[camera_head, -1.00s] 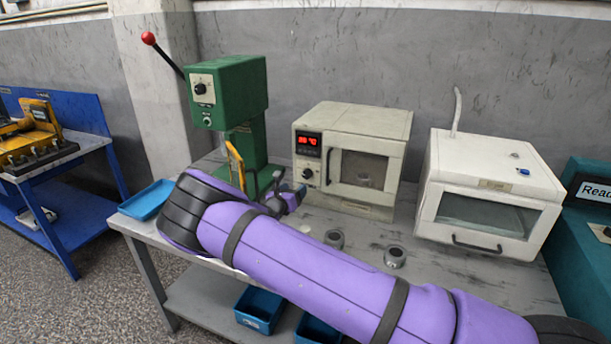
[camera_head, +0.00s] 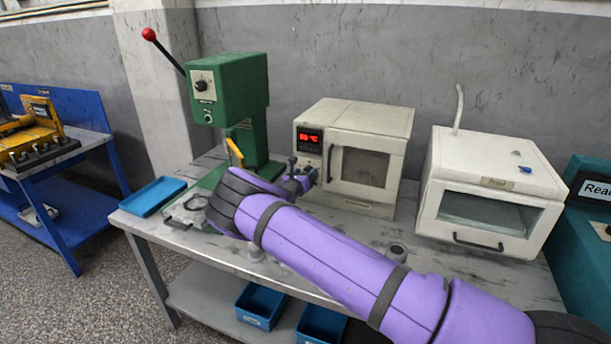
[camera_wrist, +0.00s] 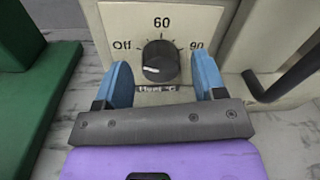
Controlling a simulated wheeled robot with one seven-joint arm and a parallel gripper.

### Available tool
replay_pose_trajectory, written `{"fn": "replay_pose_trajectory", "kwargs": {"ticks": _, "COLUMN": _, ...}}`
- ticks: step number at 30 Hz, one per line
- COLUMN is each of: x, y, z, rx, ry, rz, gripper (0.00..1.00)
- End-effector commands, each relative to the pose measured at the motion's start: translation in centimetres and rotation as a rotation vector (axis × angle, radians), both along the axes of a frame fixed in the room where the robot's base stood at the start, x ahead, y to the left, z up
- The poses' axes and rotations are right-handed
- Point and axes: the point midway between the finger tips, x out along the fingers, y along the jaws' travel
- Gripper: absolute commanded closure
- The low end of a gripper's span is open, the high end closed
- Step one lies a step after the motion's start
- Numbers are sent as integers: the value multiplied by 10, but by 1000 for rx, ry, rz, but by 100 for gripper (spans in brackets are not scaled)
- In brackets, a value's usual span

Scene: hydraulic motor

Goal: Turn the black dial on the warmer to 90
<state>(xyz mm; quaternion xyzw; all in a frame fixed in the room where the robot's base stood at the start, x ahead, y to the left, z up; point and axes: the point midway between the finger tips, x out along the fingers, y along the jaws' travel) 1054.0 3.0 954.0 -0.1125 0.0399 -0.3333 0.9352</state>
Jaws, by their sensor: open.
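The warmer (camera_head: 370,122) is a cream box with a red display (camera_head: 309,138) and a windowed door, at the back of the bench. Its black dial (camera_wrist: 160,60) shows in the wrist view on a pale plate marked Off at left, 60 on top and 90 at right. A white mark on the dial sits at its lower left, towards the Off side. My gripper (camera_wrist: 162,80) is open, its two blue fingers left and right of the dial with gaps visible on both sides. In the head view my gripper (camera_head: 305,178) is at the warmer's front and hides the dial.
The warmer's door handle (camera_head: 330,164) is just right of the dial. A green press (camera_head: 232,95) stands to the left, with a blue tray (camera_head: 153,196) near it. A white box (camera_head: 490,190) stands right. A grey ring part (camera_head: 397,252) lies in front.

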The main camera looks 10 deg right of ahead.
Motion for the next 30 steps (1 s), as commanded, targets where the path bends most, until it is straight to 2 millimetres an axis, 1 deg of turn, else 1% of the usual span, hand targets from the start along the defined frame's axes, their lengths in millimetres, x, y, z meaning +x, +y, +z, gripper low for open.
{"fn": "replay_pose_trajectory", "kwargs": {"ticks": 8, "x": 1, "y": -1, "z": 0, "rx": 0, "ry": 0, "rz": 0, "gripper": 36}}
{"fn": "replay_pose_trajectory", "kwargs": {"ticks": 9, "x": 1, "y": -1, "z": 0, "rx": 0, "ry": 0, "rz": 0, "gripper": 41}}
{"fn": "replay_pose_trajectory", "kwargs": {"ticks": 11, "x": 1, "y": -1, "z": 0, "rx": 0, "ry": 0, "rz": 0, "gripper": 54}}
{"fn": "replay_pose_trajectory", "kwargs": {"ticks": 12, "x": 1, "y": -1, "z": 0, "rx": 0, "ry": 0, "rz": 0, "gripper": 64}}
{"fn": "replay_pose_trajectory", "kwargs": {"ticks": 15, "x": 1, "y": -1, "z": 0, "rx": 0, "ry": 0, "rz": 0, "gripper": 85}}
{"fn": "replay_pose_trajectory", "kwargs": {"ticks": 23, "x": 1, "y": -1, "z": 0, "rx": 14, "ry": -9, "rz": 0, "gripper": 85}}
{"fn": "replay_pose_trajectory", "kwargs": {"ticks": 30, "x": 1, "y": -1, "z": 0, "rx": 96, "ry": -68, "rz": -1, "gripper": 85}}
